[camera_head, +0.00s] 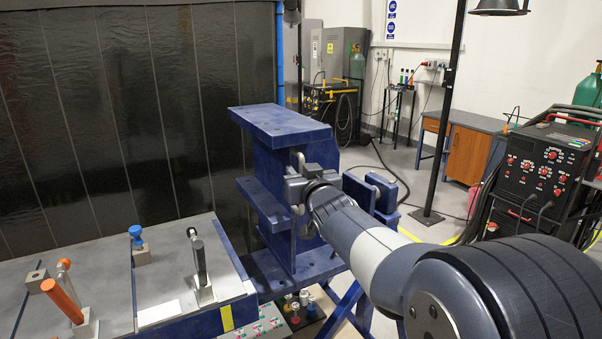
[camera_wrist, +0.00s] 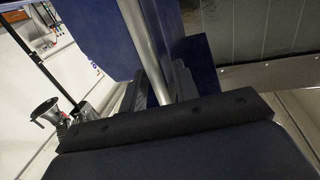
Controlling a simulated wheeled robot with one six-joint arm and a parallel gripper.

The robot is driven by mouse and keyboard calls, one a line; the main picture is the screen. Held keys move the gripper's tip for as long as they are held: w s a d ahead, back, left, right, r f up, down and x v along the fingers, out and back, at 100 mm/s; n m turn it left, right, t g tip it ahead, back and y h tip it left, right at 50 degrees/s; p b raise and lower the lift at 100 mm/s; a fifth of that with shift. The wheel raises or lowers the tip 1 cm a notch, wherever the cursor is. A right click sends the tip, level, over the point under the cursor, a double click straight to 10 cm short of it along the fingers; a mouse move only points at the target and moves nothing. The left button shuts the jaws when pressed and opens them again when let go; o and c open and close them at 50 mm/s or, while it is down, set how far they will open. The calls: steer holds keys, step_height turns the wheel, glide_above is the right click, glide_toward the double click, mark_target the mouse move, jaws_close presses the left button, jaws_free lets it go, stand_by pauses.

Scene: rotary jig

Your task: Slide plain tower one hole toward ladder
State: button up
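A blue tower (camera_head: 279,169) with a flat top plate stands upright on a blue base at the end of the bench. A grey bar handle (camera_head: 293,158) runs down the side facing my arm; it also shows as a silver bar in the wrist view (camera_wrist: 143,42). My gripper (camera_head: 297,190) is at this handle. In the wrist view its dark fingers (camera_wrist: 161,88) lie close on both sides of the bar and look shut on it. The fingertip contact is partly hidden. I cannot make out a ladder or the holes with certainty.
A grey-topped bench (camera_head: 170,272) at left carries an orange-handled clamp (camera_head: 62,301), a blue knob (camera_head: 136,231) and a black-handled clamp (camera_head: 199,262). Blue upright plates (camera_head: 372,192) stand right of the tower. A dark curtain (camera_head: 130,110) hangs behind; a welding machine (camera_head: 540,165) stands at right.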

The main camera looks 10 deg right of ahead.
steer(key=s+d, duration=0.1)
steer(key=s, duration=0.9)
steer(key=shift+s, duration=0.35)
steer(key=shift+d, duration=0.1)
steer(key=w, duration=0.3)
steer(key=w+a, duration=0.1)
steer(key=w, duration=0.7)
steer(key=shift+a, duration=0.15)
steer(key=shift+d, duration=0.25)
steer(key=shift+s, duration=0.15)
